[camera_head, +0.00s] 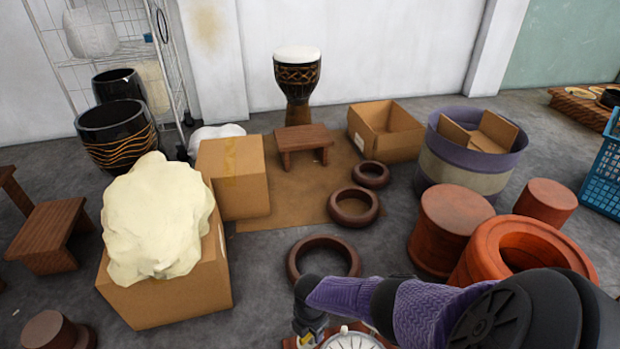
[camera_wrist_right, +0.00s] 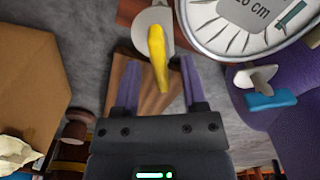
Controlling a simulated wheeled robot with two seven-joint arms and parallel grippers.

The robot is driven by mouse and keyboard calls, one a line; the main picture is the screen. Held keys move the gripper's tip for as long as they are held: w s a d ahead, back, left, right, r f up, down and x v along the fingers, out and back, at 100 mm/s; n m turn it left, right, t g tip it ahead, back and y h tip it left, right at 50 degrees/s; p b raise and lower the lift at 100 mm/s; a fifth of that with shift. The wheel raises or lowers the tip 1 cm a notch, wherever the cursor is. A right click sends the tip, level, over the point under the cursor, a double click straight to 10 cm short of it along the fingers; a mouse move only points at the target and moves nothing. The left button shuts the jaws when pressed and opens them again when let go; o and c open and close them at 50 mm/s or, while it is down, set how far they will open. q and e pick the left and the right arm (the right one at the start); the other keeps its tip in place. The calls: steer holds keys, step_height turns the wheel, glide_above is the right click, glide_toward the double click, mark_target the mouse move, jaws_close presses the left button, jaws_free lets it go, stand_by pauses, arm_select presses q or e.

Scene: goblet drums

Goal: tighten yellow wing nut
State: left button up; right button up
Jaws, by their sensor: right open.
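The yellow wing nut (camera_wrist_right: 157,60) shows in the right wrist view as an upright, elongated yellow piece in front of a pale round plate (camera_wrist_right: 142,30). My right gripper (camera_wrist_right: 160,75) is open, with one purple finger on each side of the nut's lower part in the picture. A gap shows on both sides, and I cannot tell the depth between them. In the head view my right gripper (camera_head: 310,325) is low at the bottom edge, beside a white dial (camera_head: 352,341); the yellow nut cannot be made out clearly there. My left gripper is not in view.
A white wing nut (camera_wrist_right: 256,76) and a blue one (camera_wrist_right: 271,100) are to the right, below the large dial (camera_wrist_right: 245,22). A cardboard box (camera_wrist_right: 28,75) is at left. Dark rings (camera_head: 324,258) lie on the floor beyond my gripper; red drum shells (camera_head: 447,230) stand at right.

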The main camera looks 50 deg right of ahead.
jaws_close()
